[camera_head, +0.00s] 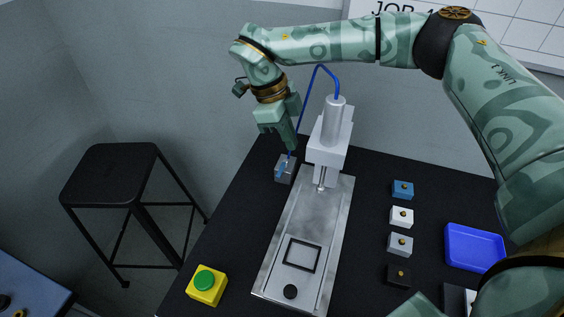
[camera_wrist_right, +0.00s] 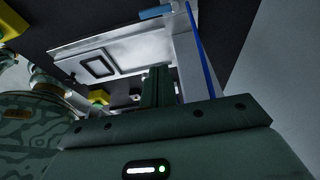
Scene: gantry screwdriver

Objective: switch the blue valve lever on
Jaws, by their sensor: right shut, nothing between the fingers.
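The blue valve lever (camera_head: 281,169) sits on a small grey valve block (camera_head: 291,172), left of the screwdriver gantry on the black table. It appears to slant, but its on or off position is hard to read. It also shows as a blue bar at the top of the right wrist view (camera_wrist_right: 156,12). My right gripper (camera_head: 291,147) is shut and empty, pointing down just above and behind the valve block. Its shut fingers also show in the wrist view (camera_wrist_right: 156,84). Contact with the lever cannot be made out. My left gripper is not seen.
The metal gantry column (camera_head: 329,145) stands close right of the gripper, with a blue hose (camera_head: 304,105) rising beside it. A yellow box with a green button (camera_head: 205,285) is at the front left. Small blocks (camera_head: 401,216) and a blue tray (camera_head: 474,248) lie right.

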